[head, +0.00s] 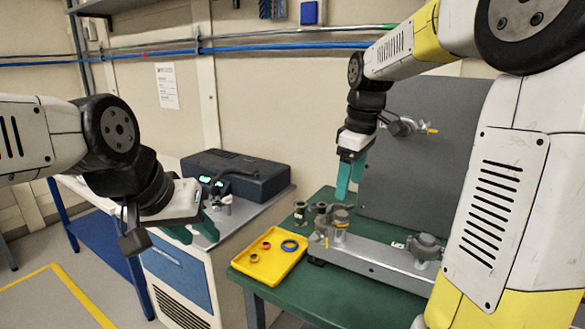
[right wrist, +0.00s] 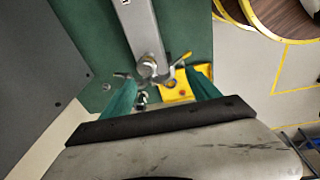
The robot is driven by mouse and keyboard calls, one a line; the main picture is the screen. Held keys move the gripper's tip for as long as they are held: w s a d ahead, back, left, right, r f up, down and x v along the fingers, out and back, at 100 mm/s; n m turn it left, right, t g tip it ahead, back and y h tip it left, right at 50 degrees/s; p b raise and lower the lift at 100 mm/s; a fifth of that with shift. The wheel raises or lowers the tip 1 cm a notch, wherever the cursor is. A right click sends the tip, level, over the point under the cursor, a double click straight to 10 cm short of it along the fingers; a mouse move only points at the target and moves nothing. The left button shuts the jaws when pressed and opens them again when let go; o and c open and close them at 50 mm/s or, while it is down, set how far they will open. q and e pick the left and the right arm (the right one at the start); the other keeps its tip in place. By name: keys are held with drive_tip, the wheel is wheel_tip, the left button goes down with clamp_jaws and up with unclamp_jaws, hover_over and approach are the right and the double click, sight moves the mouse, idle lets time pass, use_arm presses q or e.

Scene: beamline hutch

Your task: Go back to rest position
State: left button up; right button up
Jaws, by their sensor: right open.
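My left gripper (head: 202,238) hangs at the left in the head view, in front of the grey cabinet. Its two teal fingers look apart, with nothing seen between them. My right gripper (head: 350,186) points down above the back of the green table (head: 298,297) in the head view. In the right wrist view its teal fingers (right wrist: 165,84) are spread wide. The space between the fingertips is empty; the metal rail and its fittings (right wrist: 148,66) lie below, apart from the fingers.
A yellow tray (head: 262,272) with several small rings sits on the table's left front. A metal rail (head: 370,268) with clamps lies beside it. A dark box instrument (head: 240,175) stands on the cabinet (head: 180,275). A grey panel (head: 415,170) rises behind the table.

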drive_tip(key=s+a+f+m+t+y, duration=0.1)
drive_tip(key=s+m+t, duration=0.3)
drive_tip(key=s+m, duration=0.6)
drive_tip(key=s+a, duration=0.1)
drive_tip(key=s, duration=0.7)
drive_tip(key=shift+t, duration=0.3)
drive_tip(key=shift+s, duration=0.1)
